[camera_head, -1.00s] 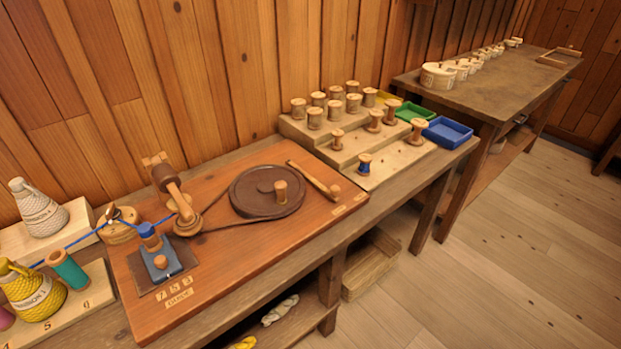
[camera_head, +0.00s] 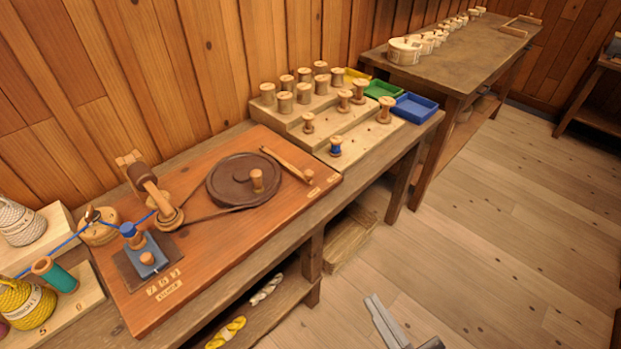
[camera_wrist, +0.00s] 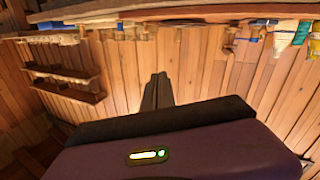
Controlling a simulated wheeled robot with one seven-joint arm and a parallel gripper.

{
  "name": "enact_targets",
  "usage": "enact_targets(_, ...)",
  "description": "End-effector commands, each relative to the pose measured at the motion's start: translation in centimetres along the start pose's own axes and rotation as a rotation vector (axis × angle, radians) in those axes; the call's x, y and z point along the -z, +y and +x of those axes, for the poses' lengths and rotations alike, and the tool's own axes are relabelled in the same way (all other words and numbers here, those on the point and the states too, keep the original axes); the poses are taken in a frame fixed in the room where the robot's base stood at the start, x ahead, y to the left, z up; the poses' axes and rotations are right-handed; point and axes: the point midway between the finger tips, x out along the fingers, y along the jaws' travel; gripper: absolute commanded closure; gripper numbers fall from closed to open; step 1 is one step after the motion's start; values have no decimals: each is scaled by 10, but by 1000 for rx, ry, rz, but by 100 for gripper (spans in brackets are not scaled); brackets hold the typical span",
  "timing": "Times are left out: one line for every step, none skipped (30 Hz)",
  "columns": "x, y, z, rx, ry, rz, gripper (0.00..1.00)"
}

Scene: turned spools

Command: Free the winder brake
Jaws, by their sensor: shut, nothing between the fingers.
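The winder stands on a reddish-brown board (camera_head: 205,278) in the head view. It has a dark round wheel (camera_head: 225,185) with an upright wooden knob, and a belt running to the spindle end. A wooden lever (camera_head: 285,165) lies beside the wheel's right edge; it looks like the brake, and I cannot tell whether it touches the wheel. My gripper (camera_head: 374,302) is low at the bottom right, over the floor, away from the bench. Its fingers (camera_wrist: 158,78) are shut and empty in the wrist view.
A stepped rack (camera_head: 318,112) of wooden spools stands right of the board, with yellow, green and blue trays (camera_head: 414,107) behind. A lower shelf (camera_head: 255,310) holds skeins. Open floor (camera_head: 470,230) lies to the right.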

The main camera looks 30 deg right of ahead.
Motion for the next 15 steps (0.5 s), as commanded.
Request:
enact_targets(5,3,16,-10,18,-43,100)
enact_targets(5,4,24,-14,25,-70,100)
enact_targets(4,5,35,-19,34,-108,100)
enact_targets(4,6,43,-23,40,-137,100)
enact_targets(4,7,52,-27,47,-169,100)
enact_targets(3,8,64,-31,54,-211,100)
enact_targets(3,9,72,-35,58,-243,100)
enact_targets(3,11,81,-39,63,-277,100)
enact_targets(3,12,93,-43,69,-323,100)
enact_targets(3,14,102,-46,72,-357,100)
enact_targets(3,15,112,-49,76,-394,100)
enact_targets(3,17,124,-53,79,-444,100)
enact_targets(3,19,134,-56,82,-482,100)
enact_targets(3,21,143,-57,84,-522,100)
enact_targets(2,23,156,-59,86,-576,100)
